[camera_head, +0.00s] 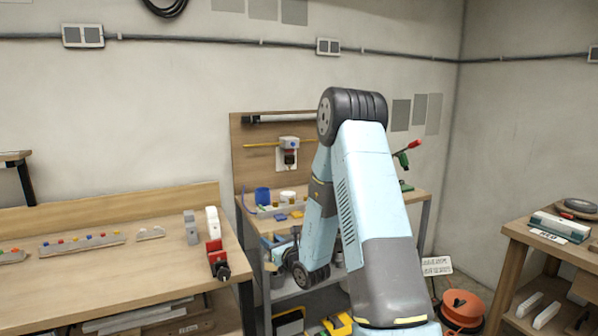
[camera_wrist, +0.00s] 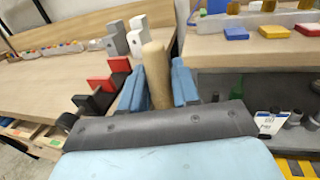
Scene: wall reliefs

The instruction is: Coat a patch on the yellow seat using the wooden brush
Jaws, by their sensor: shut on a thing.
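My gripper (camera_wrist: 158,70) shows in the wrist view with its two blue fingers on either side of a plain, light wooden rounded handle, which I take to be the wooden brush (camera_wrist: 154,58). It is shut on this handle, which stands up between the fingers. No bristles show; the brush's other end is hidden. In the head view my arm bends down in front of the middle bench, and the gripper is mostly hidden there. No yellow seat can be made out for certain. A yellow object (camera_head: 338,324) lies low under the middle bench, partly cut off.
The left bench (camera_head: 110,270) carries a red and black vise (camera_head: 217,260) and grey and white blocks. The middle bench (camera_head: 412,196) holds a blue cup (camera_head: 262,196) and small coloured blocks. An orange reel (camera_head: 462,307) stands on the floor. A right bench (camera_head: 545,240) stands nearby.

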